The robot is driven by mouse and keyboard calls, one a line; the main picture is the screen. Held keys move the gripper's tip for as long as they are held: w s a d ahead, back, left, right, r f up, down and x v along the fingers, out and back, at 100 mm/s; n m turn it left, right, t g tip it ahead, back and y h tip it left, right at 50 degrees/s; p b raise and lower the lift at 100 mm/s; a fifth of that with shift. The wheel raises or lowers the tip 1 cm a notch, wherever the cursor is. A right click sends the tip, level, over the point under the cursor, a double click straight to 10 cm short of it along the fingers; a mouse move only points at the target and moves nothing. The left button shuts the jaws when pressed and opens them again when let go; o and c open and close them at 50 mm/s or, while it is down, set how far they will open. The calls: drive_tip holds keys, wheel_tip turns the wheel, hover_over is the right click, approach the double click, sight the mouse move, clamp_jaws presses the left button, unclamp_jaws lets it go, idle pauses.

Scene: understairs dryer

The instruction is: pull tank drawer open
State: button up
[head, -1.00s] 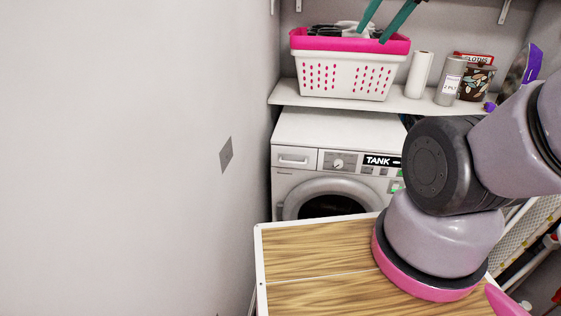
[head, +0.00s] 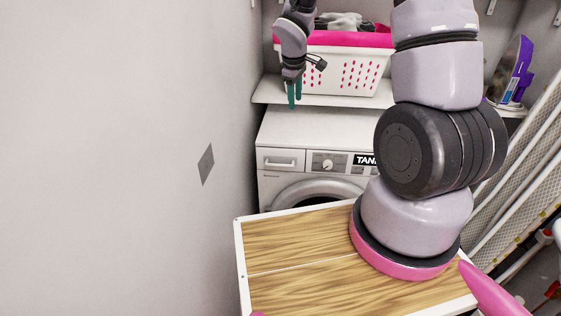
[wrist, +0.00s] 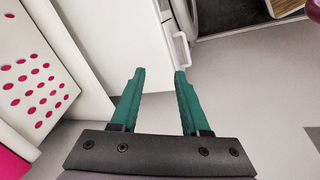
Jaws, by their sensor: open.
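The tank drawer (head: 270,160) is the flat white panel at the upper left of the dryer front. It looks shut, and a pale bar handle (head: 281,164) runs across it. In the wrist view the handle (wrist: 182,48) shows just beyond the right fingertip. My gripper (head: 294,98) has green fingers pointing down, in front of the basket and above the dryer top in the head view. In the wrist view my gripper (wrist: 159,72) is open with nothing between its fingers. It looks apart from the handle.
The dryer (head: 330,128) stands under a white shelf (head: 340,99). A white and pink basket (head: 350,72) sits on the shelf, close to my gripper. A grey wall (head: 120,150) runs along the left. An ironing board (head: 525,160) leans at the right.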

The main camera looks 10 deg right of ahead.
sight(281, 165)
drive_tip(key=w+a+f+n, duration=0.1)
drive_tip(key=f, duration=0.7)
drive_tip(key=w+a+f+n+g, duration=0.1)
drive_tip(key=f+n, duration=0.1)
drive_tip(key=f, duration=0.7)
drive_tip(key=w+a+f+n, duration=0.1)
drive_tip(key=a+f, duration=0.1)
drive_tip(key=f, duration=0.7)
drive_tip(key=shift+w+f+n+y, duration=0.1)
drive_tip(key=shift+f+n+y, duration=0.05)
drive_tip(key=shift+n+y, duration=0.25)
clamp_jaws()
